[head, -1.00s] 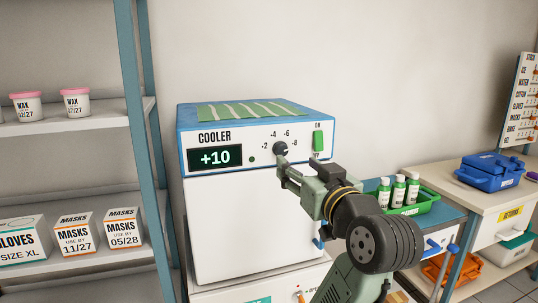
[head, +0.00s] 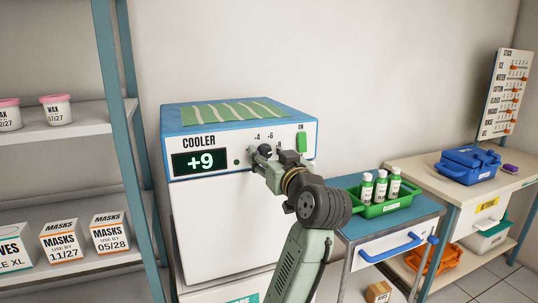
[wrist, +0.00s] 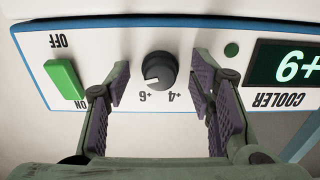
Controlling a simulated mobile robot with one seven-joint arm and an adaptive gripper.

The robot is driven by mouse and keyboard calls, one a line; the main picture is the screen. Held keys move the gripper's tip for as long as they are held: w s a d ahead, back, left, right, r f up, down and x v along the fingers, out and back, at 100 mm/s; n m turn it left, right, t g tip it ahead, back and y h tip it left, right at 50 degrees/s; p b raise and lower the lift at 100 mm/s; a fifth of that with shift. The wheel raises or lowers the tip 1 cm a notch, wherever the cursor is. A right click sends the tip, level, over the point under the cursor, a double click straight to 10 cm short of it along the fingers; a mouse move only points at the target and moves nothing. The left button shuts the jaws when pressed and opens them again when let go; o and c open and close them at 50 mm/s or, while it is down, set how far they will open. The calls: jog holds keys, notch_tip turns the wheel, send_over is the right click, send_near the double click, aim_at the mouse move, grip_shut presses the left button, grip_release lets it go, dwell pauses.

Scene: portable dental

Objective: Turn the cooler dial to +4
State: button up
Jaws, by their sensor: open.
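The white cooler (head: 225,225) has a blue rim and a display (head: 199,162) reading +9. In the wrist view, the panel is upside down, with the dark round dial (wrist: 161,71) near the middle. The dial's white mark points left and slightly down in that view, and the labels 4 and 6 show beside it. My gripper (wrist: 161,88) is open, with one finger on each side of the dial. A gap shows between the dial and each finger. In the head view, my gripper (head: 262,156) is at the panel and largely hides the dial.
A green ON/OFF switch (wrist: 65,80) is on the panel beside my gripper. A cart (head: 405,225) on the right holds a green tray (head: 377,209) with bottles. A shelf rack (head: 112,120) with boxes and tubs stands on the left.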

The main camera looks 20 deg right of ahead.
jog(key=shift+c, duration=0.3)
jog(key=c, duration=1.1)
jog(key=shift+f, duration=0.1)
jog(key=n+b, duration=0.3)
jog(key=n, duration=0.1)
jog(key=shift+d+n, duration=0.15)
jog(key=shift+n, duration=0.25)
jog(key=n+b, duration=0.3)
jog(key=n, duration=0.2)
jog(key=n+b, duration=0.2)
jog(key=n, duration=0.4)
jog(key=shift+b, duration=0.4)
jog(key=shift+n+b, duration=0.85)
jog(key=shift+n, duration=1.05)
jog(key=shift+r, duration=0.2)
